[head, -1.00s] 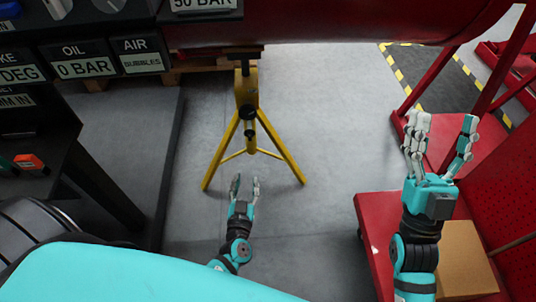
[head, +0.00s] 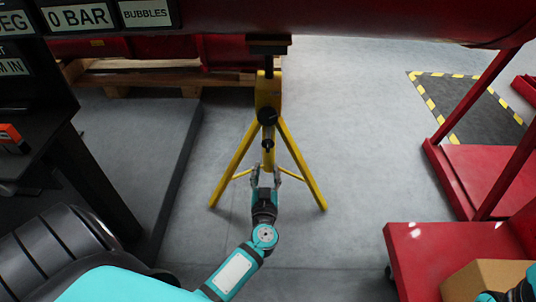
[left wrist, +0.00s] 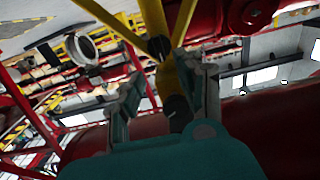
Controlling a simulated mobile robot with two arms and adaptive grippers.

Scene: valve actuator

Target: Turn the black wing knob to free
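The yellow tripod stand (head: 266,95) stands on the grey floor under a red pipe. A round black knob (head: 267,116) is on the front of its post. A smaller black piece (head: 268,146) sits just below; I cannot tell which one is the wing knob. My left gripper (head: 266,174) is in front of the lower post, its fingers apart. The left wrist view shows the open fingers (left wrist: 163,105) on either side of the yellow post (left wrist: 171,78) and a black part (left wrist: 178,110). Contact cannot be told. My right gripper (head: 510,296) is mostly cut off at bottom right.
A red cart (head: 418,262) with a cardboard box (head: 480,279) is at the right. The red pipe (head: 350,18) runs overhead. A black bench (head: 75,165) with label plates is at the left.

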